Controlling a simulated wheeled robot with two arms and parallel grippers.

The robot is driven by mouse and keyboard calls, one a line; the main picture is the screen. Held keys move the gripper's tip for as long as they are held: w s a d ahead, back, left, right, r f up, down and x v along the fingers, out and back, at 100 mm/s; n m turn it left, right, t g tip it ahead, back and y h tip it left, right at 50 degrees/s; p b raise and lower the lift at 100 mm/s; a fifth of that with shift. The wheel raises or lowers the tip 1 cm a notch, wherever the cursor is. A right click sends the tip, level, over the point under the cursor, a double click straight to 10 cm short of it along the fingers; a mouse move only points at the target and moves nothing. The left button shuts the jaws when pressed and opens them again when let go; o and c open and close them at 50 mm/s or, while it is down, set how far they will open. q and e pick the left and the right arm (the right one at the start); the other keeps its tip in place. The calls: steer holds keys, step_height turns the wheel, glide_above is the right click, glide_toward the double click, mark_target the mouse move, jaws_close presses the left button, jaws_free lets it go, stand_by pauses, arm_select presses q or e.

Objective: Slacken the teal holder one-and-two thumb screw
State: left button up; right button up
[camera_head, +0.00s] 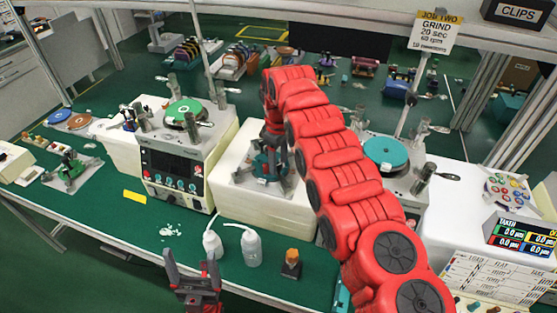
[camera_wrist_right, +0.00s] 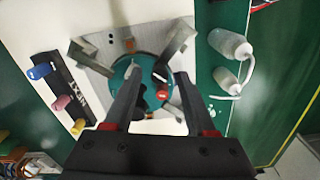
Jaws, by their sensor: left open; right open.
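The teal holder (camera_wrist_right: 126,73) is a round body on a grey-armed fixture on a pale block in the right wrist view. A red knob (camera_wrist_right: 162,94) and a dark knob with a pale mark (camera_wrist_right: 159,76) sit on its right side; I cannot tell which is the one-and-two thumb screw. My right gripper (camera_wrist_right: 159,73) is open over the holder, its fingers on either side of these knobs, apparently holding nothing. In the head view the holder (camera_head: 262,166) is partly hidden by my right arm. My left gripper (camera_head: 191,260) is open and empty at the front edge.
A machine with a green disc (camera_head: 184,110) is to the left. Another teal disc (camera_head: 386,152) is on the right. An overhead shelf (camera_head: 330,12) crosses the top.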

mark_target(279, 165)
steer(key=shift+r, duration=0.35)
step_height(279, 165, up, 17)
steer(key=p, duration=1.5)
steer(key=shift+f+p, duration=0.15)
steer(key=shift+p, duration=0.2)
